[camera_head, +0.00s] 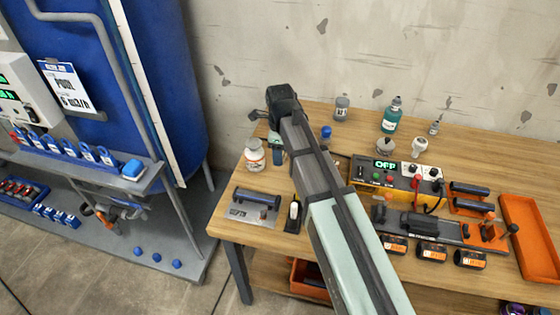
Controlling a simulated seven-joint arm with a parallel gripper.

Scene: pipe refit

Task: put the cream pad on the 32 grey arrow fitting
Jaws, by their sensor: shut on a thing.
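My gripper (274,130) is at the far left part of the wooden table, seen from behind and above, with my arm covering much of it. It is shut on a small pale thing that appears to be the cream pad; little of it shows below the dark wrist. A grey cylindrical fitting (342,108) with a pale marked label stands upright at the table's back edge, right of my gripper and apart from it. Its mark is too small to read surely as 32 or an arrow.
A white jar (254,155) stands close left of my gripper, and a blue-capped item (326,132) close right. A teal bottle (391,116), a yellow control box (395,177) and an orange tray (528,235) are farther right. A grey wall is behind.

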